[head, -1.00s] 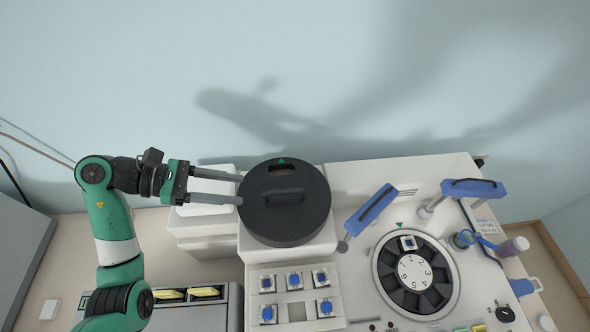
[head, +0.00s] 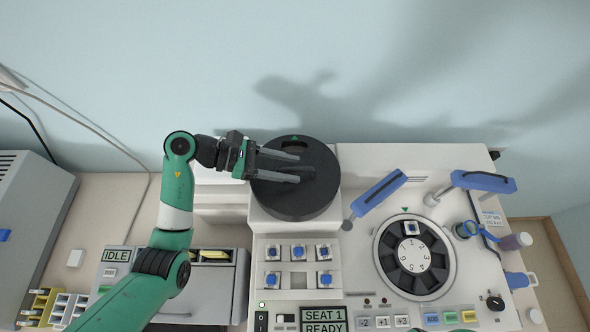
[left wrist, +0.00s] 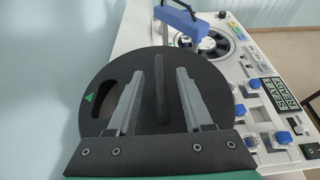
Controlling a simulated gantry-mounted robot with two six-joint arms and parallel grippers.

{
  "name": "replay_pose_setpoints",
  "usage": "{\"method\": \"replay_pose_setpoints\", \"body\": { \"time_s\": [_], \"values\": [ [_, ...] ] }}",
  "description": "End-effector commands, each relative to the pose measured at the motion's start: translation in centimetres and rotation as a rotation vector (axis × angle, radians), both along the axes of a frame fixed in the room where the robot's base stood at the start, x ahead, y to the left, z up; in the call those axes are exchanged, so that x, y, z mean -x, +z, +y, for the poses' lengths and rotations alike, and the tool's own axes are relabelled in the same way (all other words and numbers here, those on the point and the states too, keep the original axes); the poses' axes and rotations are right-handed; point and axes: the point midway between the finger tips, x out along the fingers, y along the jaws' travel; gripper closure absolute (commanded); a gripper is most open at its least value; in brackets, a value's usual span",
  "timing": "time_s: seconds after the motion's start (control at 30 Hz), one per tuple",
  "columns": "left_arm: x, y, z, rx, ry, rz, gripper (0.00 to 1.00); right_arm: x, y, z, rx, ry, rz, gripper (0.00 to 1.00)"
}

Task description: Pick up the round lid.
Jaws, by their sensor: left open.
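The round lid (head: 312,200) is a black disc with a small green triangle at its far edge and a raised bar handle. It sits on the white machine at the back, left of the numbered carousel. My left gripper (head: 299,168) is open above the lid, coming in from the left. In the left wrist view the lid (left wrist: 100,72) fills the middle, and its bar handle (left wrist: 160,88) stands between the two open fingers of my left gripper (left wrist: 155,85). I cannot tell how far the fingertips are above the lid's surface. My right gripper is not in view.
A numbered carousel (head: 440,265) and blue-handled levers (head: 378,193) stand right of the lid. In front is a rack of blue-topped pieces (head: 299,267). A display (head: 324,312) reads SEAT 1 READY. Grey equipment with yellow pieces (head: 214,255) is at left. The wall is behind.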

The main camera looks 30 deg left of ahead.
Motion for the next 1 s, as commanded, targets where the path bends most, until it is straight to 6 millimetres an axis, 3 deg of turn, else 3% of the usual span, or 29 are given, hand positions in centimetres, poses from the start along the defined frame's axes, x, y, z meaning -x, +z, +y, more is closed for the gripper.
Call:
{"method": "replay_pose_setpoints", "body": {
  "time_s": [0.13, 0.37, 0.63, 1.0],
  "values": [
    [-0.70, -0.58, -1.53, 0.000, -0.002, 0.001, 0.49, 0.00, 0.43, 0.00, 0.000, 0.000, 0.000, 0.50],
    [-0.80, -0.72, -1.59, -0.001, 0.001, -0.001, 0.51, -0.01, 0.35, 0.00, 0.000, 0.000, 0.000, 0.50],
    [-0.78, -0.70, -1.57, -0.001, 0.001, -0.001, 1.00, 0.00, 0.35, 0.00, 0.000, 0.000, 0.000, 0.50],
    [-0.79, -0.67, -1.56, -0.001, 0.001, -0.001, 1.00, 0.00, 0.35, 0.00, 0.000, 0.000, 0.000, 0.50]
  ]
}}
